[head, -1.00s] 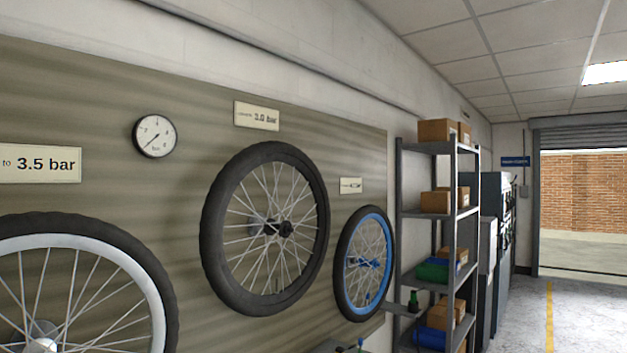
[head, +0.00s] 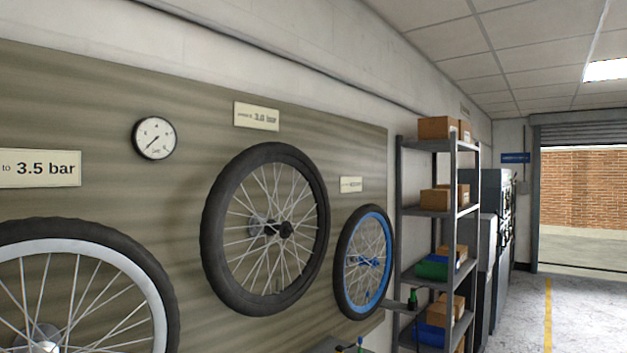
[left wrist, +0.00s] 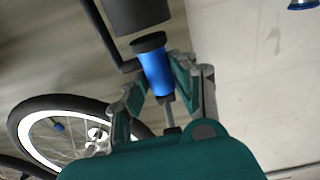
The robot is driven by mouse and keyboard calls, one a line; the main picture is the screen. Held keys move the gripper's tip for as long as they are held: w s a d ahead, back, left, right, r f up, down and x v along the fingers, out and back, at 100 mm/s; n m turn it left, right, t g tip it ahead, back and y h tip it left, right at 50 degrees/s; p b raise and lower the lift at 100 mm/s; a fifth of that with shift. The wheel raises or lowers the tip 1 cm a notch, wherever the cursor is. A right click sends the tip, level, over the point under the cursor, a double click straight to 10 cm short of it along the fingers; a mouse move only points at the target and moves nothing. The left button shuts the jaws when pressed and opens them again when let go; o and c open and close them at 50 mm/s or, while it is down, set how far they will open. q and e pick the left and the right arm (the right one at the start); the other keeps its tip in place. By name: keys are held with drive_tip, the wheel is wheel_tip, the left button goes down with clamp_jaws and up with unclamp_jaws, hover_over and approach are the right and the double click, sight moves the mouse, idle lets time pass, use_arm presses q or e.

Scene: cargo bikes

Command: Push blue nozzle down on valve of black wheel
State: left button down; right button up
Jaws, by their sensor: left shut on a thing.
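The black wheel (head: 214,259), with a dark tyre and spokes, hangs on the wall board in the middle of the head view. I cannot make out its valve clearly. In the left wrist view my left gripper (left wrist: 157,86) is shut on the blue nozzle (left wrist: 156,72), a blue cylinder with a black collar at its upper end. A dark cylinder (left wrist: 137,14) is just beyond the collar; I cannot tell whether they touch. Neither the gripper nor the nozzle shows in the head view. My right gripper is in no view.
A white-rimmed wheel (head: 150,272) hangs at left and also shows in the left wrist view (left wrist: 31,123). A blue-rimmed wheel (head: 378,297) hangs at right. A round gauge (head: 154,138) is on the board. Shelving (head: 399,230) stands right of it; the floor beyond is clear.

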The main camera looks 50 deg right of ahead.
use_arm(q)
drive_tip(key=s, duration=1.2)
drive_tip(key=shift+a+p, duration=0.2)
drive_tip(key=shift+p, duration=0.25)
